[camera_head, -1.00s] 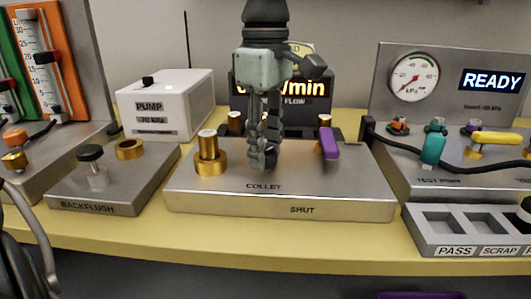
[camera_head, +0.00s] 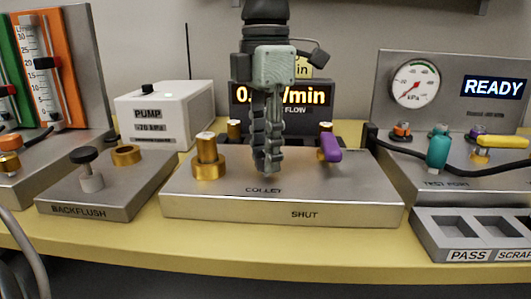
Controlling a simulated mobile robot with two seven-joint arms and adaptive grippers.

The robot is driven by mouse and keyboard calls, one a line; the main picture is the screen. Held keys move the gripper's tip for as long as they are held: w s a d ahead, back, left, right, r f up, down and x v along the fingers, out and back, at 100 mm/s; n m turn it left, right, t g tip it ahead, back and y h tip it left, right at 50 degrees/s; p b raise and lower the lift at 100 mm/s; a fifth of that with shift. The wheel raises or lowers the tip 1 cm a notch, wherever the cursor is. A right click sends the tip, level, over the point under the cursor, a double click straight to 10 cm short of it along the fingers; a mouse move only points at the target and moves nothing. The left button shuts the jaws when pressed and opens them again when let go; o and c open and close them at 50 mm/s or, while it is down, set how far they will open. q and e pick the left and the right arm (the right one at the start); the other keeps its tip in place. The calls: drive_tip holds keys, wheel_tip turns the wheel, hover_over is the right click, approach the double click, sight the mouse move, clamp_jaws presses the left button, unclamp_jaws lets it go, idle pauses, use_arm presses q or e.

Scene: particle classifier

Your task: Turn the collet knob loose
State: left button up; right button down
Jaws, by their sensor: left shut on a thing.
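The collet block (camera_head: 235,205) is a grey metal box with COLLET on its top and SHUT on its front face. My left gripper (camera_head: 267,165) points straight down over the middle of its top, just behind the COLLET label. Its fingers are closed together on something, and the collet knob is hidden by them. A brass post in a ring (camera_head: 208,160) stands on the block left of the gripper. A purple lever (camera_head: 330,148) on a brass fitting is on the right. My right gripper is not in view.
The BACKFLUSH block (camera_head: 110,195) stands left, with the white PUMP box (camera_head: 165,115) behind it. A flow display (camera_head: 300,97) is behind the gripper. Right are the gauge panel (camera_head: 455,75), teal plug (camera_head: 438,147), black hose and sorting tray (camera_head: 440,238). The yellow bench front is clear.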

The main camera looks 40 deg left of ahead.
use_arm(q)
drive_tip(key=n, duration=0.3)
drive_tip(key=shift+n+b, duration=0.4)
drive_tip(key=n, duration=0.2)
drive_tip(key=shift+n, duration=0.3)
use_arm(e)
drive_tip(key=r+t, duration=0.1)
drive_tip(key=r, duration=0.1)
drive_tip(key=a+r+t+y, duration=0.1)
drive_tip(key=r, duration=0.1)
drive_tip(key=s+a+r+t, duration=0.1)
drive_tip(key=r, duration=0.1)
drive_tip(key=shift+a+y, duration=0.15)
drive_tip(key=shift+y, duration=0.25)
use_arm(q)
drive_tip(key=n+b, duration=0.1)
drive_tip(key=n, duration=0.3)
drive_tip(key=shift+n, duration=1.3)
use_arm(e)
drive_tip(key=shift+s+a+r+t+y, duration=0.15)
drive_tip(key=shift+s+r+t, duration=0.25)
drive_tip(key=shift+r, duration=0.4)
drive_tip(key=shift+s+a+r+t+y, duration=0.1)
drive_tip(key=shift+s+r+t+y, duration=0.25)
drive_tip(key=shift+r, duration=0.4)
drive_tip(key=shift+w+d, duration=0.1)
use_arm(q)
drive_tip(key=o, duration=1.2)
drive_tip(key=shift+c, duration=0.2)
